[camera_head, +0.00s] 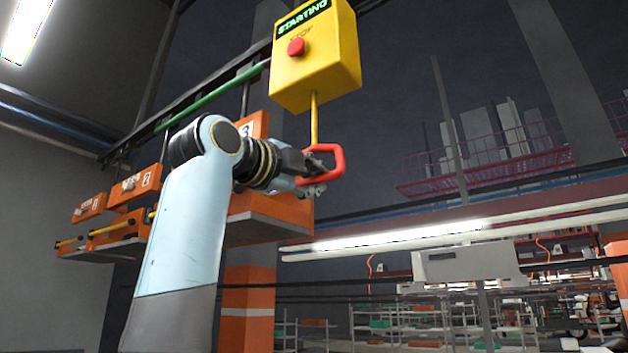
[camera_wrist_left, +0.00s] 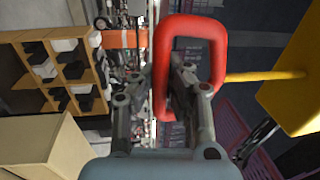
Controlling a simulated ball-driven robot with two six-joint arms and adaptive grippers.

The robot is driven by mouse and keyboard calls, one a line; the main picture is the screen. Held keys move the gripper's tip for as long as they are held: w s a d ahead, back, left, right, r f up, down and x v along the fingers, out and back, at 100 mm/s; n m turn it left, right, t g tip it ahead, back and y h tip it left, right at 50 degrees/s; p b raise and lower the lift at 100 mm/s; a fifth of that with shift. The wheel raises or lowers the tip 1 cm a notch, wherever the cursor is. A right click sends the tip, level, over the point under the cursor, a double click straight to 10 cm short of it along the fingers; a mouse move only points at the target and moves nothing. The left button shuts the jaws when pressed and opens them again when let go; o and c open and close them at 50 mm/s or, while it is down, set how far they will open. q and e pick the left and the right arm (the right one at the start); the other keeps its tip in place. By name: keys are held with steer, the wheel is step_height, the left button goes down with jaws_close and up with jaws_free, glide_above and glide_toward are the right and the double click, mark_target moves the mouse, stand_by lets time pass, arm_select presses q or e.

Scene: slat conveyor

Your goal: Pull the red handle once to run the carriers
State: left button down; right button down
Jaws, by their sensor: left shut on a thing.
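The red handle (camera_head: 325,165) is a loop hanging on a yellow rod (camera_head: 314,122) under a yellow control box (camera_head: 330,66). The box has a red STOP button (camera_head: 296,46) and a lit green display reading "STARTING". My left gripper (camera_head: 314,172) is shut on the handle's left side. In the left wrist view my left gripper (camera_wrist_left: 184,84) has its fingers at the lower part of the red loop (camera_wrist_left: 218,60). The orange carriers (camera_head: 130,188) hang from the overhead rail at the left, with number plates. My right gripper is not in view.
An overhead rail with a green bar (camera_head: 212,93) runs behind my left arm. An orange and grey column (camera_head: 248,300) stands below the nearest carrier. A shelf with compartments (camera_wrist_left: 62,68) and a plain box (camera_wrist_left: 40,146) show in the left wrist view.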

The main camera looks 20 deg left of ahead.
mark_target(312, 150)
arm_select(q)
steer(key=shift+r+p, duration=2.2)
steer(key=shift+r, duration=0.75)
steer(key=c, duration=1.3)
jaws_free()
steer(key=shift+b+v, duration=0.75)
steer(key=shift+v, duration=3.85)
